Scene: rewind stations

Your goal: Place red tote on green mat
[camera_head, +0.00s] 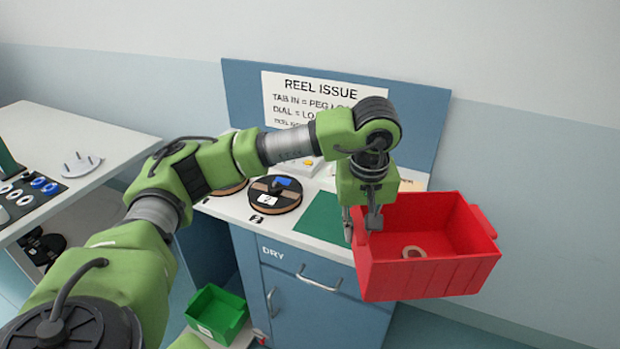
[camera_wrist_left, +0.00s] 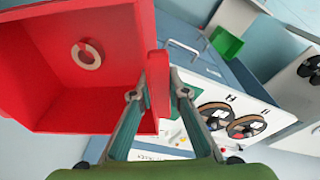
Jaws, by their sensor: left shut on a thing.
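The red tote (camera_head: 430,277) is an open-topped box at the right of the head view, with a ring-shaped tan piece (camera_head: 413,252) inside. My left gripper (camera_head: 362,226) is shut on the tote's left side wall or handle. The wrist view shows the fingers (camera_wrist_left: 158,97) on either side of a red part of the tote (camera_wrist_left: 62,70). The tote hangs at the right end of the counter, partly past its edge. The green mat (camera_head: 318,221) lies flat on the counter, left of the tote; the tote and gripper may hide its right part. My right gripper is not in view.
Reels (camera_head: 275,194) lie on the counter left of the mat. A blue panel with a REEL ISSUE sign (camera_head: 310,100) stands behind. A green bin (camera_head: 217,312) sits low at the front. Another table (camera_head: 85,140) with small parts stands at left.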

